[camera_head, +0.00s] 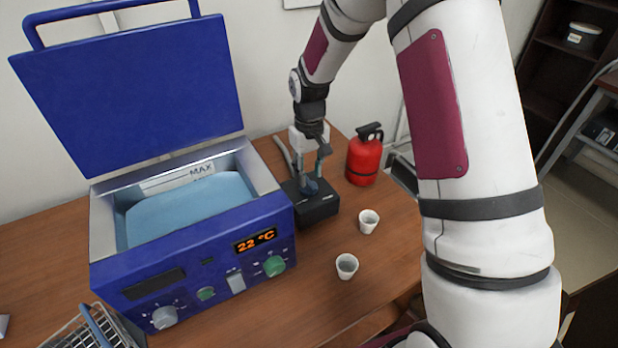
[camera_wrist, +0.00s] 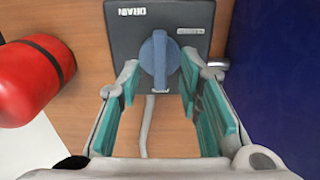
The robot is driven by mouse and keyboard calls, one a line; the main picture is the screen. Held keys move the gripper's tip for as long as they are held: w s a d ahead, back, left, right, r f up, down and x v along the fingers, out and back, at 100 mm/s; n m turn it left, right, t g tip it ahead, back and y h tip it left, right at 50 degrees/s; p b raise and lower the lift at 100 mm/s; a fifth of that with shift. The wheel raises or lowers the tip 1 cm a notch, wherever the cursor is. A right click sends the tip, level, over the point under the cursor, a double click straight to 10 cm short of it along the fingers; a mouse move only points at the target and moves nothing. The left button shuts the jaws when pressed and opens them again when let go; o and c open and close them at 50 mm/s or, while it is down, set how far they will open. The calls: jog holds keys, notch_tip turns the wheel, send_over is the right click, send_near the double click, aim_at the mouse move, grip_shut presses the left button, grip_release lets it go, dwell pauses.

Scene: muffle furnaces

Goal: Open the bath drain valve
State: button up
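The drain valve is a dark box (camera_head: 319,212) on the wooden table, against the right side of the blue water bath (camera_head: 192,262). In the wrist view the box (camera_wrist: 122,40) bears the word DRAIN and a blue knob (camera_wrist: 160,62). The knob's long grip lies along the picture's vertical. My gripper (camera_wrist: 160,82) points down over the box with its teal-padded fingers apart, one on each side of the knob's near end. I cannot tell whether the pads touch it. In the head view my gripper (camera_head: 311,168) partly hides the knob. The bath's lid is raised and blue water shows inside.
A red canister (camera_head: 365,160) stands close to the right of the valve. Two white cups (camera_head: 368,221) (camera_head: 346,266) stand in front of it. A wire basket (camera_head: 85,333) is at the lower left. A thin grey cord (camera_wrist: 147,125) runs from the box.

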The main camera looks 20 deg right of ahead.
aim_at(309, 182)
notch_tip(309, 182, up, 9)
dwell(0.3)
dwell(0.5)
jog(key=s+r+t, duration=0.2)
jog(key=s+r, duration=1.2)
jog(key=s+r+m+t, duration=0.2)
jog(key=s, duration=1.5)
jog(key=shift+r, duration=0.2)
